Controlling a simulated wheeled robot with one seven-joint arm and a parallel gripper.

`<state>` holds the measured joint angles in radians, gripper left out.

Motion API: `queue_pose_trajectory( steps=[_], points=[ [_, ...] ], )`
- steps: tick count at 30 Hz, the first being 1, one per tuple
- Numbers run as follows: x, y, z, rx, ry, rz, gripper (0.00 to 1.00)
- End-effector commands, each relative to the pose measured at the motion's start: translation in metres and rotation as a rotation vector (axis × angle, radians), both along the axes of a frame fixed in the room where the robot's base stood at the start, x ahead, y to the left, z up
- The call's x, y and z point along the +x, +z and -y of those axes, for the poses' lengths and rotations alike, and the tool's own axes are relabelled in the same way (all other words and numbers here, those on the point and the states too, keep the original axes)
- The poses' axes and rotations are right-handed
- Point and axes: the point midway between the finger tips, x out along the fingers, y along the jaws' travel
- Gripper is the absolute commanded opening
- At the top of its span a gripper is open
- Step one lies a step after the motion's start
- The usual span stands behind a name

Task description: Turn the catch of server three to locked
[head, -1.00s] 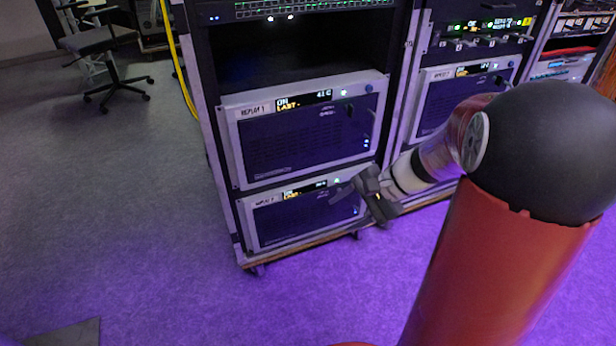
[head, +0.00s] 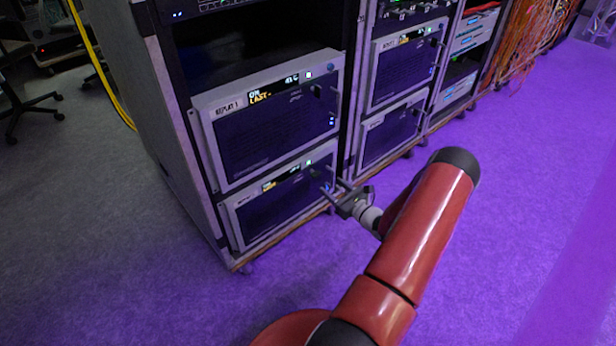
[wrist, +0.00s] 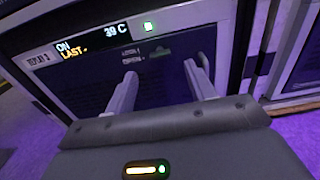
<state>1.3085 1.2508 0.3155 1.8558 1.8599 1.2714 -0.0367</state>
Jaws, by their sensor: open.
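The lower-left server (head: 275,200) sits at the bottom of the nearest rack, below one labelled REPLAY 1. Its own label (wrist: 38,62) is small and its number is hard to read. In the wrist view its display (wrist: 92,42) reads ON, LAST and 39 C, beside a lit green square (wrist: 148,26). My gripper (head: 332,187) is in front of the right part of this server's face. In the wrist view my gripper (wrist: 160,68) is open, its fingers apart with nothing seen between them. Small print and dark marks show just beyond the fingertips; I cannot make out the catch or its position.
The REPLAY 1 server (head: 265,125) is directly above. A second rack with two similar servers (head: 408,70) stands to the right. The purple-lit floor (head: 520,230) is open in front of the racks. A yellow cable (head: 100,75) hangs at the left.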

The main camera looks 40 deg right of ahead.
Motion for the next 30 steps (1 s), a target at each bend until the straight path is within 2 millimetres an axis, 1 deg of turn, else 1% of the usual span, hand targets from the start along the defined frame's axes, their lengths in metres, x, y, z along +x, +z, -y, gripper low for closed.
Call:
queue_pose_trajectory(
  steps=[9,13,18,25,30],
  points=[
    [0.049,0.001,-0.006,-0.001,0.006,-0.001,0.55],
    [0.065,0.001,-0.007,-0.001,0.006,0.0,0.55],
    [0.073,0.001,-0.007,-0.002,0.005,-0.001,0.55],
    [0.074,0.001,-0.007,-0.001,0.005,-0.001,0.55],
    [0.074,0.001,-0.007,-0.001,0.005,-0.001,0.32]
  ],
)
